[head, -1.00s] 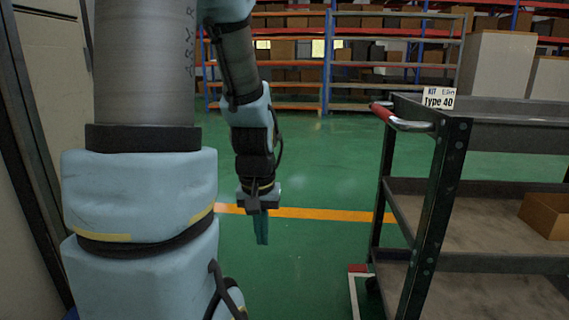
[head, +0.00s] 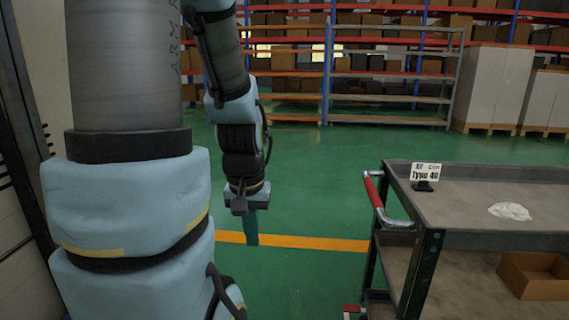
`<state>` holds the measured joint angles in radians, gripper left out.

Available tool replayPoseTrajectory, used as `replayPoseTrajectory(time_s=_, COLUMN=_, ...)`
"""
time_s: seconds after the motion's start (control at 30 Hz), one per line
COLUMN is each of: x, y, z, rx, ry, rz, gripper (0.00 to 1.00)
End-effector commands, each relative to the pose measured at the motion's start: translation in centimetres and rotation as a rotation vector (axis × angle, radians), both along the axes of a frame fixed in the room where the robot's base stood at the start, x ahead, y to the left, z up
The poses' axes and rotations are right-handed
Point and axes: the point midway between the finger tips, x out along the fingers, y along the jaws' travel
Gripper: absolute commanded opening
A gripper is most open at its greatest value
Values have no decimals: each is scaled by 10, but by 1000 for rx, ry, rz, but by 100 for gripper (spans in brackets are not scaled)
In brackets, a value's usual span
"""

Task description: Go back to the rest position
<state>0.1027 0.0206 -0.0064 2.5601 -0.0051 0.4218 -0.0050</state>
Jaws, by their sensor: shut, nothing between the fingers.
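My gripper (head: 251,236) hangs straight down from my arm at the picture's middle left, over the green floor. Its teal fingers are together, with nothing between them. It is apart from the cart, to the left of it, and touches nothing that I can see.
A dark grey cart (head: 470,205) stands at the right, with a red handle (head: 374,190), a "Type 40" sign (head: 425,172) and a whitish flat item (head: 510,211) on top. A brown box (head: 535,277) is on its lower shelf. Shelving (head: 390,75) stands behind. The green floor between is clear.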

Motion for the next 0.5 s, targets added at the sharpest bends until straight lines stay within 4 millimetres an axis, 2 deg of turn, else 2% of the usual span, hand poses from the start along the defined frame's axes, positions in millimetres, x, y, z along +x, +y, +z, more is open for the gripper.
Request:
replayPoseTrajectory(time_s=0.03, x=0, y=0, z=33, rx=0, ry=0, rz=0, gripper=0)
replayPoseTrajectory(time_s=0.2, x=0, y=0, z=85, rx=0, ry=0, rz=0, gripper=0)
replayPoseTrajectory(time_s=0.4, x=0, y=0, z=137, rx=0, ry=0, rz=0, gripper=0)
replayPoseTrajectory(time_s=0.5, x=0, y=0, z=151, rx=0, ry=0, rz=0, gripper=0)
